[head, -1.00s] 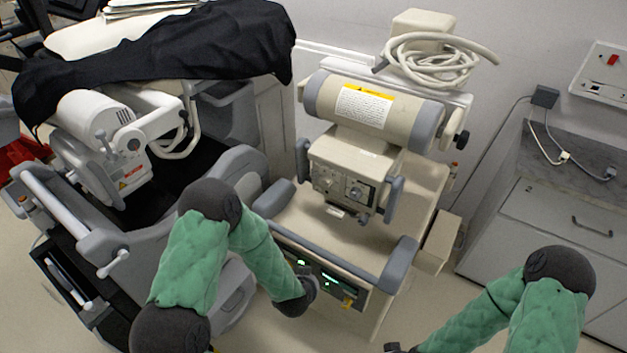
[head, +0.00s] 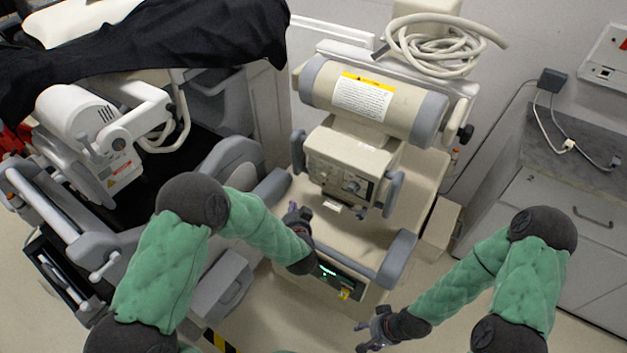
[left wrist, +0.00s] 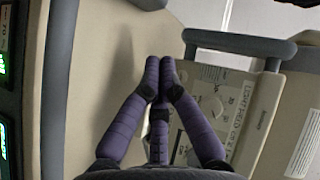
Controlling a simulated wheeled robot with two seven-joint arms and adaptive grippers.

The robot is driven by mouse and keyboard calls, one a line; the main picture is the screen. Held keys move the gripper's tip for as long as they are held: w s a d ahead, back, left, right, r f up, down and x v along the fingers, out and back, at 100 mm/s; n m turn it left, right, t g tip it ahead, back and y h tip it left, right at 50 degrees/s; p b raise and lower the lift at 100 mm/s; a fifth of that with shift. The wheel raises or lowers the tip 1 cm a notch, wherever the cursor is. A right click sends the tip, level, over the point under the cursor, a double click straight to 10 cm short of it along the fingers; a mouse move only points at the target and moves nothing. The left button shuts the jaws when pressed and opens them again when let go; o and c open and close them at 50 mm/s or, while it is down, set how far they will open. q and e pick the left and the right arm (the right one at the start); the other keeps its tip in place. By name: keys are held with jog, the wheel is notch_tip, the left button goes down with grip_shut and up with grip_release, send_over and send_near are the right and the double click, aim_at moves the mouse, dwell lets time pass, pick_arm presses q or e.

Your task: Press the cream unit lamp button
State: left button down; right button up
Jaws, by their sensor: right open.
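The cream unit (head: 350,150) stands in the middle of the head view, with a box-shaped head (head: 350,140) whose front panel (head: 335,180) carries dials. In the left wrist view this panel (left wrist: 262,120) shows on the right with printed lettering that seems to read "LIGHT FIELD". I cannot single out the lamp button; my fingers cover part of the panel. My left gripper (head: 297,216) is in front of and below the panel, apart from it in the head view. Its purple fingertips (left wrist: 160,63) meet with nothing between them. My right gripper (head: 366,337) is open and empty, low at the front.
Grey bars (head: 399,258) edge the cream unit's front, above a lit display (head: 328,270). A second machine under a black cover (head: 170,40) stands left. A grey cabinet (head: 560,190) stands right. Coiled cable (head: 430,45) lies on top of the cream unit.

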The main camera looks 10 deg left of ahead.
aim_at(315, 181)
pick_arm(q)
jog(key=w+d+b, duration=0.1)
jog(key=w+d, duration=0.2)
jog(key=w, duration=0.5)
jog(key=shift+w, duration=0.15)
jog(key=shift+w, duration=0.15)
dwell(1.6)
jog(key=shift+w+d, duration=0.15)
jog(key=shift+w, duration=0.1)
jog(key=shift+w+d, duration=0.15)
jog(key=shift+w, duration=0.25)
dwell(0.7)
dwell(0.4)
jog(key=shift+s+a+p, duration=0.3)
jog(key=shift+s+p, duration=0.25)
jog(key=shift+s, duration=0.25)
jog(key=shift+s, duration=0.15)
